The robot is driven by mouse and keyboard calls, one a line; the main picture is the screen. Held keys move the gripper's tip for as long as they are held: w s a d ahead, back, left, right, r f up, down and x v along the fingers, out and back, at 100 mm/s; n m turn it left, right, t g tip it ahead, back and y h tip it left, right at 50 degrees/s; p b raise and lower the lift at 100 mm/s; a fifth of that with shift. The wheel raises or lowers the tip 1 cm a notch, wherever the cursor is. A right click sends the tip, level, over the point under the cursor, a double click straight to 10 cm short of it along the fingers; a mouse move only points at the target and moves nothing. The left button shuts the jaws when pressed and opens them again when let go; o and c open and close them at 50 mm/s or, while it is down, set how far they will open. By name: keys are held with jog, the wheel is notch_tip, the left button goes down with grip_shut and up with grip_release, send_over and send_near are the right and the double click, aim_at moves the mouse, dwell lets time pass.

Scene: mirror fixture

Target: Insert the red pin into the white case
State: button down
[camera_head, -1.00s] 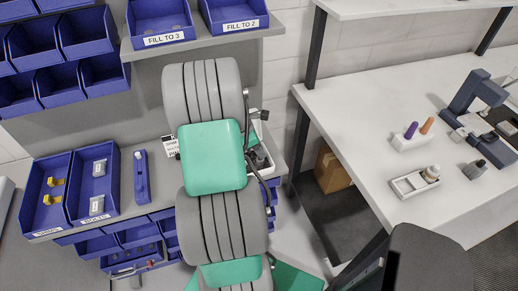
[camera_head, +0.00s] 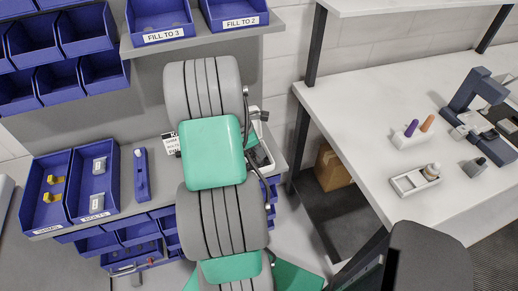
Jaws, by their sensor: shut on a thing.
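My grey and green arm fills the middle of the view and hides much of the bench behind it. My gripper is not visible; the arm's links cover the place where it could be. I see no red pin. A white-edged thing with a dark inside (camera_head: 262,154) shows partly past the arm's right side, on the grey bench. I cannot tell whether it is the white case.
Blue bins (camera_head: 92,185) and a narrow blue holder (camera_head: 141,175) stand on the grey bench at left. More blue bins hang above. At right, a white table (camera_head: 370,110) holds a block with purple and orange pegs (camera_head: 411,132) and a white tray (camera_head: 415,181).

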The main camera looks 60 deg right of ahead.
jog(key=shift+f, duration=0.15)
jog(key=c, duration=0.9)
grip_release()
notch_tip(320, 180, up, 6)
jog(key=p, duration=0.6)
